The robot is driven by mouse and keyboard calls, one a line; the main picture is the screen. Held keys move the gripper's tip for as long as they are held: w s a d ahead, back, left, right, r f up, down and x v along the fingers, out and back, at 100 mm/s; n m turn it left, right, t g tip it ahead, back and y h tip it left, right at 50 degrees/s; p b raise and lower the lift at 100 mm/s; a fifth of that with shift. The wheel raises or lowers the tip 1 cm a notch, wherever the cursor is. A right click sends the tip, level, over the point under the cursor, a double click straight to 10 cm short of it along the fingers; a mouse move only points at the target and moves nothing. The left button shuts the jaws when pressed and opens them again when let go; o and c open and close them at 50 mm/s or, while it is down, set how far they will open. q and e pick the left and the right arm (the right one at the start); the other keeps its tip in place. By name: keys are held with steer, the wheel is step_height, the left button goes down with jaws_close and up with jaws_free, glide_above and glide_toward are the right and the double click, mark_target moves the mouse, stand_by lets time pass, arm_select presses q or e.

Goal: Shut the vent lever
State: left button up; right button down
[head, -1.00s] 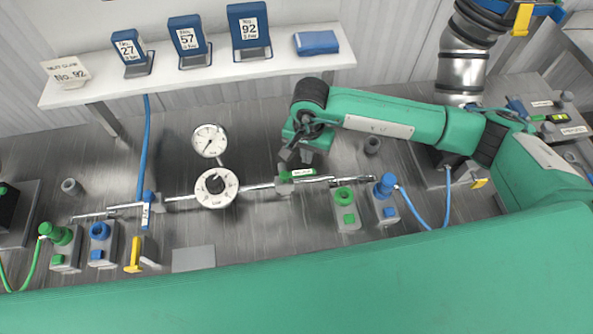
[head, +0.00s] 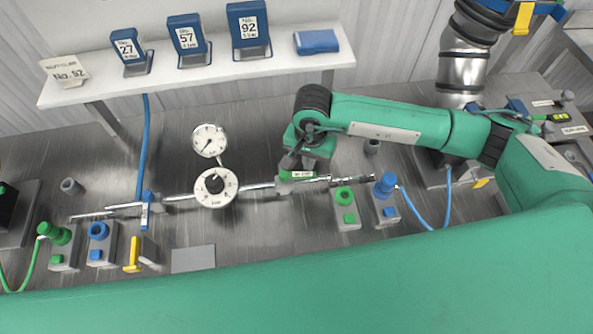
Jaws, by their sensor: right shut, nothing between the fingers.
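A green lever (head: 303,175) with a small white label lies roughly along the metal pipe, right of the dials. The label is too small to read, so I cannot tell for sure that it is the vent lever. My right gripper (head: 289,163) is shut and empty, pointing down at the lever's left end. It is very close above or touching it; I cannot tell which. It hides part of the valve. A blue lever (head: 147,209) stands across the pipe farther left. My left gripper is not in view.
An upper gauge (head: 209,140) and a lower dial (head: 216,187) sit left of my right gripper. A green-topped block (head: 346,211) and a blue-topped block (head: 385,203) stand to the right. A shelf (head: 190,82) runs behind.

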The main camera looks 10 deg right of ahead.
steer(key=shift+s, duration=0.1)
steer(key=shift+s+a, duration=0.1)
steer(key=shift+s, duration=0.95)
steer(key=shift+b, duration=0.3)
steer(key=shift+s+a, duration=0.2)
steer(key=shift+s, duration=0.35)
steer(key=shift+s+a, duration=0.15)
steer(key=shift+s, duration=0.35)
steer(key=shift+b, duration=0.3)
